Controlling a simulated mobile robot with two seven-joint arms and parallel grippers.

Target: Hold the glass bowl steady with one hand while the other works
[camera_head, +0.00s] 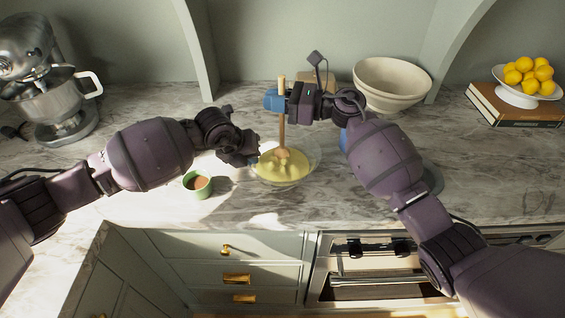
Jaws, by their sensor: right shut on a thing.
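The clear glass bowl (310,164) stands on the marble counter and holds a yellow mixture (284,172). My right gripper (282,101) is above the bowl, shut on a wooden spoon (282,135). The spoon stands nearly upright with its lower end in the mixture. My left gripper (250,158) is at the bowl's left rim. Its fingertips are small and dark here, so I cannot tell whether they grip the rim or only touch it.
A small green cup (198,191) with brown contents stands left of the bowl. A stand mixer (45,95) is at the far left. Cream bowls (391,84) stand behind my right arm. Lemons (528,74) in a white dish (525,97) sit on books (512,112) at the right.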

